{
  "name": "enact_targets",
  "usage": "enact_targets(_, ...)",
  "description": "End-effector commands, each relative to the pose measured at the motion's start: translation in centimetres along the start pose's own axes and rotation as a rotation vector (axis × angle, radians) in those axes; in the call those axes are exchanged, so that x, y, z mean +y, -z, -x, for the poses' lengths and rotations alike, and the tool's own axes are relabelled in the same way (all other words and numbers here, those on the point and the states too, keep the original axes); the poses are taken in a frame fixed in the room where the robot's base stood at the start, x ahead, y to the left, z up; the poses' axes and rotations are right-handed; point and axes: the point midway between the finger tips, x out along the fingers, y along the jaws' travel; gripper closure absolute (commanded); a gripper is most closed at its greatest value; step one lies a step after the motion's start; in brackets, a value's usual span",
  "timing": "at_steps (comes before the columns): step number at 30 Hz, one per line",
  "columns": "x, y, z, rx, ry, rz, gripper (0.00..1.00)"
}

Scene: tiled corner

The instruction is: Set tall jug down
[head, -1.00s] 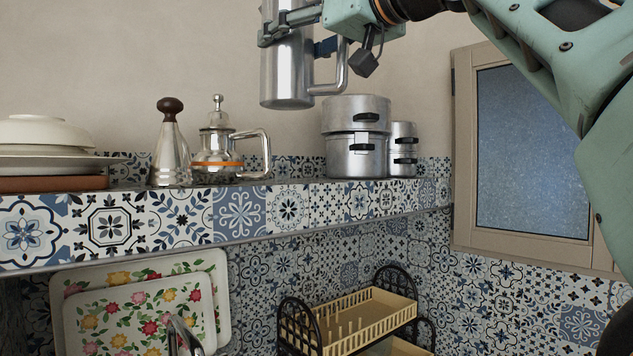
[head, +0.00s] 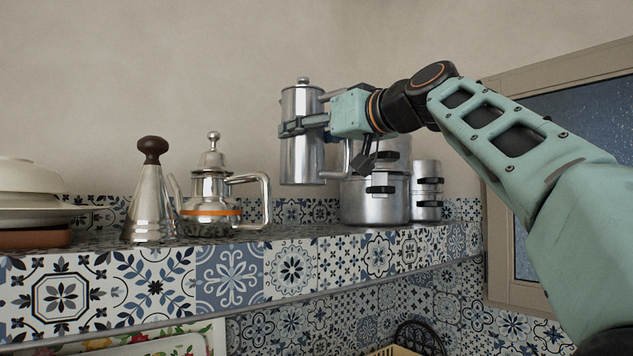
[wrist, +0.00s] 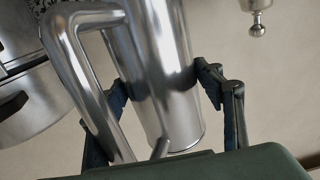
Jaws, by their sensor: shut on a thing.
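The tall jug (head: 301,150) is a shiny metal cylinder with a lid knob and a side handle. In the head view it is upright, held above the tiled shelf (head: 290,270), with a visible gap under its base. My gripper (head: 303,126) is shut around its body from the right. In the wrist view the jug (wrist: 165,75) lies between the two fingers (wrist: 165,95), with its handle at the left. The far finger is partly hidden by the jug and handle.
A teapot with an orange band (head: 210,195) and a metal cone with a dark knob (head: 150,195) stand left of the jug. Stacked pots (head: 375,200) stand close on its right, with smaller pots (head: 427,190) beyond. Stacked dishes (head: 30,205) are far left. Shelf room shows between teapot and pots.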

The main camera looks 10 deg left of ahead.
Motion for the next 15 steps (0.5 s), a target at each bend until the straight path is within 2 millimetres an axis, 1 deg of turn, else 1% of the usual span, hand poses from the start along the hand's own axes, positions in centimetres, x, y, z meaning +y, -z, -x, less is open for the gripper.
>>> enact_targets(1,0.3,-1.1,-0.8,0.000,0.003,-0.003,0.80)
enact_targets(3,0.9,-2.4,-1.6,0.001,0.001,-0.001,0.80)
enact_targets(6,1.5,-3.7,-2.6,0.002,0.001,-0.001,0.80)
enact_targets(13,2.1,-5.1,-3.7,0.003,0.001,0.001,0.80)
enact_targets(15,2.5,-6.0,-4.2,0.001,0.001,-0.001,0.80)
